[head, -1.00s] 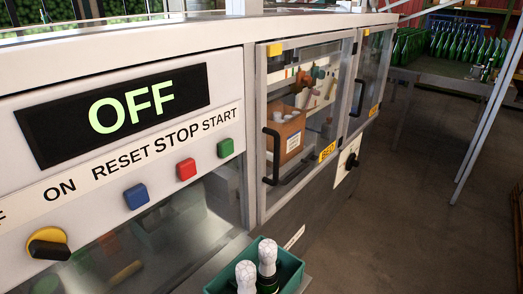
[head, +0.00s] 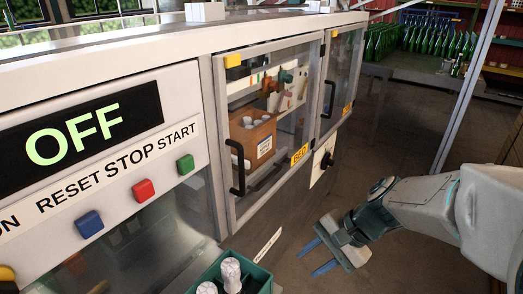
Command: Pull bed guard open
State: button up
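The bed guard (head: 304,88) is a clear framed door on the machine, with a yellow BED label (head: 299,155) at its lower right corner. It looks closed. Its black bar handle (head: 237,168) is upright on the left side of the frame. Behind the pane are a cardboard box with pale items and some mechanism parts. My gripper (head: 320,258) is at the lower right, in front of the machine and well apart from the handle. Its two blue fingers are spread with nothing between them.
The control panel at left shows OFF, with blue, red and green buttons (head: 185,165). A green crate with foil-topped bottles (head: 232,275) stands at the bottom. A second guard door with a black handle (head: 328,98) is farther right. Green bottles (head: 425,42) fill a back table.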

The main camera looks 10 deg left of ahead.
jog(key=w+a+r+m+t+y+p, duration=0.2)
jog(key=w+a+m+y, duration=0.25)
jog(key=w+m, duration=0.35)
jog(key=w+a+r+m+t+y+p, duration=0.2)
jog(key=w+a+r+m+y, duration=0.25)
jog(key=w, duration=0.55)
jog(key=y+p, duration=0.2)
jog(key=p, duration=0.1)
send_over(243, 191)
jog(key=shift+w+a+f+m, duration=0.15)
jog(key=shift+w+f+m, duration=0.1)
jog(key=shift+f, duration=0.2)
jog(key=shift+w+a+f+m, duration=0.1)
jog(key=shift+f+m, duration=0.1)
jog(key=shift+f, duration=0.2)
jog(key=shift+d, duration=0.1)
grip_shut()
